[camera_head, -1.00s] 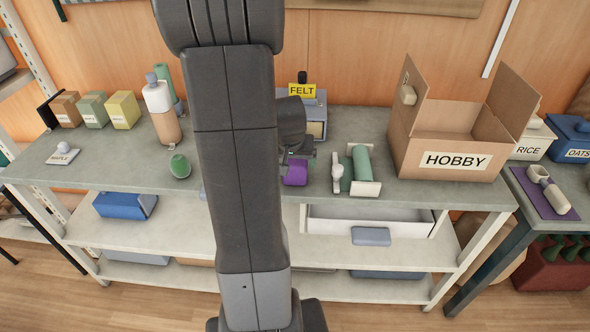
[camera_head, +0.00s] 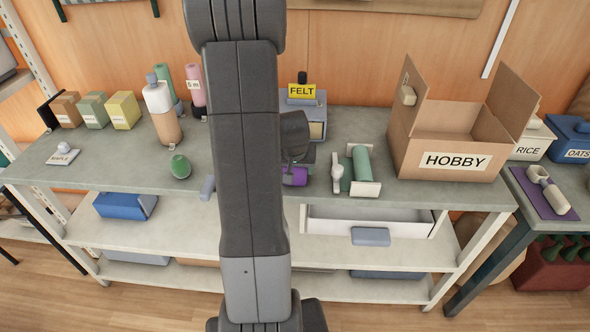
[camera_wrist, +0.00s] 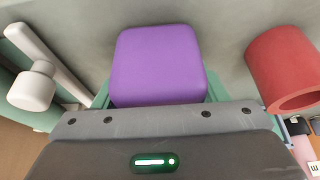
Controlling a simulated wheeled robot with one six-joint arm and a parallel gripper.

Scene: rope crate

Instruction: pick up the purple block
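The purple block (camera_head: 294,177) is at the front of the grey bench, just under my gripper (camera_head: 294,162) in the head view. In the wrist view the purple block (camera_wrist: 158,62) is large and close, centred ahead of my gripper (camera_wrist: 158,92). Greenish finger parts show at both sides of the block's near end, spread about as wide as the block. I cannot see whether they touch it. The gripper hides the block's upper part in the head view.
A green spool (camera_head: 362,165) and a white piece (camera_head: 337,175) stand just right of the block. A red hollow cylinder (camera_wrist: 285,68) is close on the right in the wrist view. The HOBBY box (camera_head: 450,143) and a FELT-labelled box (camera_head: 317,122) stand nearby.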

